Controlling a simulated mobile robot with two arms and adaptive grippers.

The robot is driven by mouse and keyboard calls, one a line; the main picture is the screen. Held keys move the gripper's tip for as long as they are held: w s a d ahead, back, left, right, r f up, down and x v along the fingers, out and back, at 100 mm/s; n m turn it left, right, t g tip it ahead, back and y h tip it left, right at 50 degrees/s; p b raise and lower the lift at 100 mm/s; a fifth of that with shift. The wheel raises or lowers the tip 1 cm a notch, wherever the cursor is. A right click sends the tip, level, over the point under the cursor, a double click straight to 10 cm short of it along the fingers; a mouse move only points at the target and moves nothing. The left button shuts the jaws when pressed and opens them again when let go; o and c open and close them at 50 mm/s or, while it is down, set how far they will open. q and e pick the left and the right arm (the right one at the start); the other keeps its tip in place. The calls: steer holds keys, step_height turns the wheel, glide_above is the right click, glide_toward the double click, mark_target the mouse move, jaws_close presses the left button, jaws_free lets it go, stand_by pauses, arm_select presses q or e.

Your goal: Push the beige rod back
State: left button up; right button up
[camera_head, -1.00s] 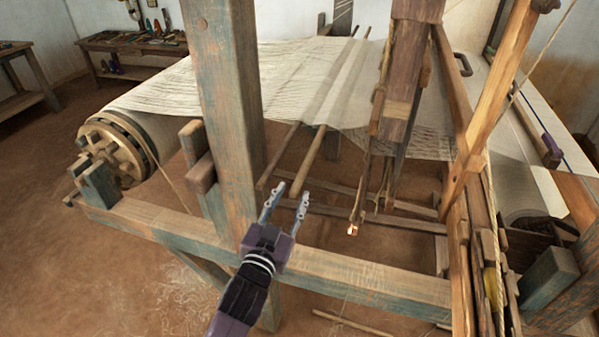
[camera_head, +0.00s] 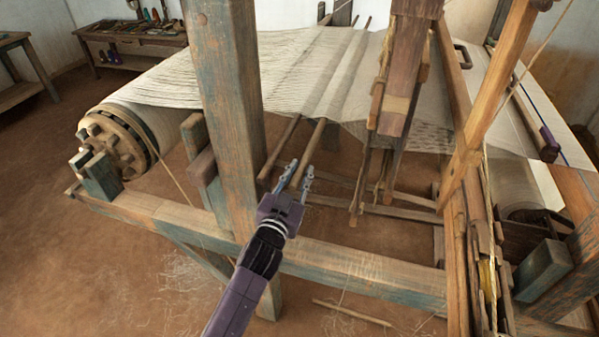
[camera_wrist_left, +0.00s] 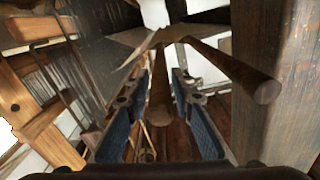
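The beige rod (camera_head: 313,150) runs down toward me from the cloth of the loom, with its near end at my left gripper. My left gripper (camera_head: 297,175) is open, with one finger on each side of the rod's near end. In the left wrist view the rod (camera_wrist_left: 160,100) lies between the two fingers (camera_wrist_left: 160,80), its round end facing the camera and narrow gaps showing beside it. Whether a finger touches it I cannot tell. My right gripper is not in view.
A darker rod (camera_head: 279,150) lies just left of the beige one. A thick upright post (camera_head: 228,110) stands left of my gripper, and a horizontal beam (camera_head: 350,272) crosses below it. Wooden hanging parts (camera_head: 400,90) are on the right. Pale cloth (camera_head: 290,75) spreads behind.

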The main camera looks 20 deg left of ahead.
arm_select(q)
jaws_close()
steer(key=a+p, duration=0.1)
steer(key=a, duration=0.2)
steer(key=shift+a, duration=0.4)
steer(key=shift+c, duration=0.2)
jaws_free()
steer(key=o, duration=0.5)
steer(key=shift+c, duration=0.2)
